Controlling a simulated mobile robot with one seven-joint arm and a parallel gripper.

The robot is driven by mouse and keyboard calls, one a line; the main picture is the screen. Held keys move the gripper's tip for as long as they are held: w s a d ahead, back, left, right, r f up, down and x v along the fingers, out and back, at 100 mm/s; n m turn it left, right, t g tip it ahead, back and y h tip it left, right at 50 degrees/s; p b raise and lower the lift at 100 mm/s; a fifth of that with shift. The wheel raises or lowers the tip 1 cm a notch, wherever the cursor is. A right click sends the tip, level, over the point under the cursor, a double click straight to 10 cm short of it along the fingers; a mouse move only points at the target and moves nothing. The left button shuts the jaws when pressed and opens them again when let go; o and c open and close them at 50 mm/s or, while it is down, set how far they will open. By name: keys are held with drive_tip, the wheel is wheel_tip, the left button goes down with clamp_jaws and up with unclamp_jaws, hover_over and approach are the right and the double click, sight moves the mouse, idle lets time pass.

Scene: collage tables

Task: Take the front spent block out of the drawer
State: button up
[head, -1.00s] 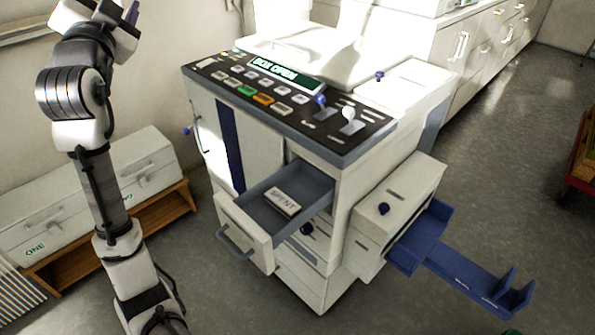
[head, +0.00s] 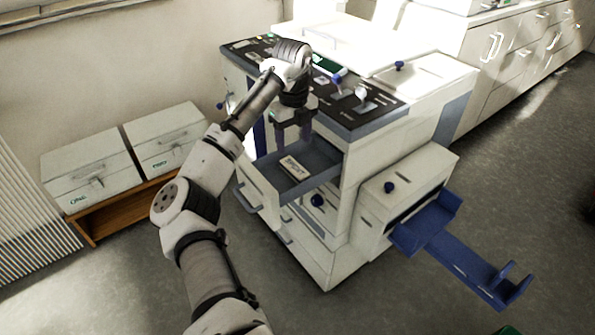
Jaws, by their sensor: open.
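The open drawer (head: 317,184) sticks out of the front of the white machine. A pale block marked "SPENT" (head: 293,167) lies flat on the drawer's blue-grey floor. It is the only block I see in there; the back of the drawer is partly hidden by my gripper. My gripper (head: 293,146) points down over the drawer, above and close to the block's far side. Its fingers are apart and nothing shows between them. I cannot tell the exact height of the fingertips over the block.
The machine's dark control panel (head: 345,88) rises just behind my gripper. A blue tray (head: 455,248) juts out at the right. Two white boxes (head: 90,172) stand on a wooden shelf at the left. The floor in front is clear.

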sight(295, 167)
wheel_tip(295, 167, down, 10)
drive_tip(key=shift+w+d+r+p, duration=0.1)
drive_tip(key=shift+r+p, duration=0.15)
drive_tip(key=shift+p, duration=0.9)
drive_tip(key=c, duration=1.1)
drive_tip(key=shift+o, duration=0.2)
drive_tip(key=shift+r, duration=0.1)
